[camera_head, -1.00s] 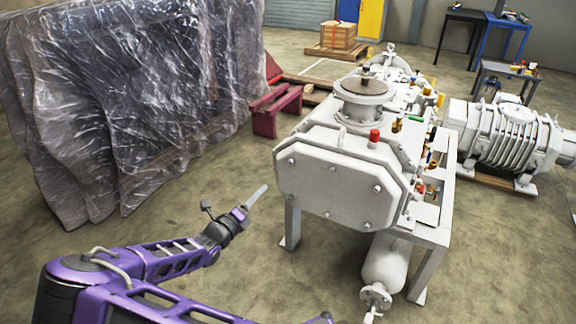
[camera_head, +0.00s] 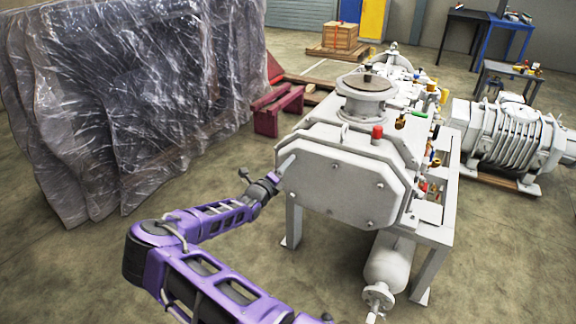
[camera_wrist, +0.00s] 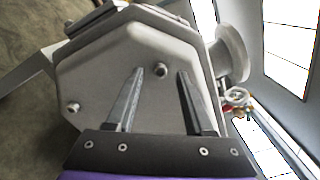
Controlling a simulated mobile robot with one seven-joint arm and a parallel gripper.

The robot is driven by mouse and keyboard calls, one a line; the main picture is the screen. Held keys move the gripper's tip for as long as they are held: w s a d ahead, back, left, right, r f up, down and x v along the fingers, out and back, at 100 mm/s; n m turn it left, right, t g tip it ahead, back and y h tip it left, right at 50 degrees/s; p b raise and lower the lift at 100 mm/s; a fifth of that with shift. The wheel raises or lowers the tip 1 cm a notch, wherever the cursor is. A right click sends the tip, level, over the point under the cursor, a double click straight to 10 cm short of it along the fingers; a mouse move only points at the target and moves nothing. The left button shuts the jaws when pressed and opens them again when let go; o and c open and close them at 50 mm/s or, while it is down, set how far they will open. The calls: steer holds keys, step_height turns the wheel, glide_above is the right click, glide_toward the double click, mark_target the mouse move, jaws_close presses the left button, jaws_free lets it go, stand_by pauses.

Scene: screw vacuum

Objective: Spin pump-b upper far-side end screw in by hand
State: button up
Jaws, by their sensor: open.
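The white pump (camera_head: 345,170) shows its flat, many-sided end cover toward me, with several screw heads on it. In the wrist view the two fingers of my gripper (camera_wrist: 161,76) stand apart and point at the cover (camera_wrist: 115,65). One screw (camera_wrist: 160,70) shows between the fingertips, standing out from the cover with nothing closed on it. Another screw (camera_wrist: 73,107) sits to the left. I cannot tell whether the fingertips touch the cover.
A plastic-wrapped stack (camera_head: 130,100) stands at the left, with open floor between it and the pump. A maroon stand (camera_head: 280,110) is behind. A second ribbed machine (camera_head: 505,140) lies at the right. A white cylinder (camera_head: 388,262) hangs below the pump frame.

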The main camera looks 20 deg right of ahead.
steer(key=shift+w+d, duration=0.45)
steer(key=shift+d, duration=0.1)
jaws_close()
